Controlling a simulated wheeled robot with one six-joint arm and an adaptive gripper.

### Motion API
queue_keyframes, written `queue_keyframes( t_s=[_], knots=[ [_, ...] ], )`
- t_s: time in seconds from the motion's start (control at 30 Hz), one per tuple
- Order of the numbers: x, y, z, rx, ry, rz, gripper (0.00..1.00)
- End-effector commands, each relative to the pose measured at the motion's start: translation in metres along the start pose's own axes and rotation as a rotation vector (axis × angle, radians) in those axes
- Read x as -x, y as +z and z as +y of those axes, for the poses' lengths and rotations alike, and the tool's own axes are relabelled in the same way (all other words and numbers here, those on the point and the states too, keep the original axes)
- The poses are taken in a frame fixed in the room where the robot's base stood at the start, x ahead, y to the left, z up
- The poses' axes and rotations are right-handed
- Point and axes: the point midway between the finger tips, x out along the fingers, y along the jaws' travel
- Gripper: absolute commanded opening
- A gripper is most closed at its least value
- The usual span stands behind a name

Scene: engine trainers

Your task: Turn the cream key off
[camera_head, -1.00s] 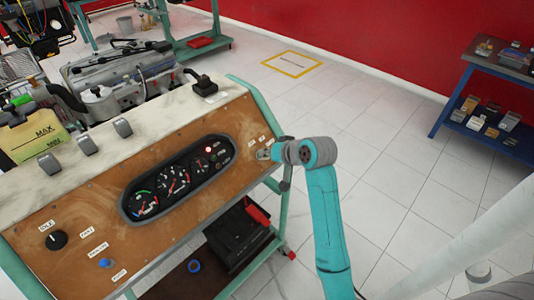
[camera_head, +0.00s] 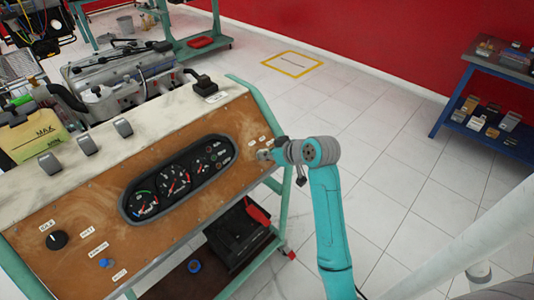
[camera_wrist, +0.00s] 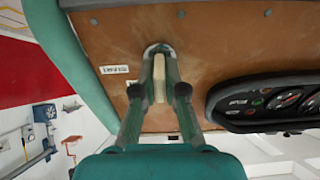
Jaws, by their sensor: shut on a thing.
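The cream key (camera_wrist: 159,76) stands in its round lock near the right end of the brown dash panel (camera_head: 95,205). In the wrist view my gripper (camera_wrist: 160,62) has one finger on each side of the key and is shut on it. In the head view my gripper (camera_head: 266,154) reaches the panel from the right, and its wrist and fingers hide the key. White labels (camera_wrist: 114,69) sit beside the lock; their text is too small to read.
The gauge cluster (camera_head: 178,180) lies left of the lock. A black knob (camera_head: 56,240) and a blue knob (camera_head: 104,263) are at the panel's lower left. A black battery (camera_head: 237,236) stands below.

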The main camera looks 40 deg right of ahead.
Motion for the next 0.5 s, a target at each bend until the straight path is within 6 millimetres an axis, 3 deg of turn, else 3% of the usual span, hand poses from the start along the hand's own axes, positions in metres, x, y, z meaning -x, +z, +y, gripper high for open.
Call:
queue_keyframes(
  t_s=[0.5],
  knots=[
    [-0.0001, 0.0005, 0.0001, 0.039, -0.003, -0.002, 0.00]
  ],
)
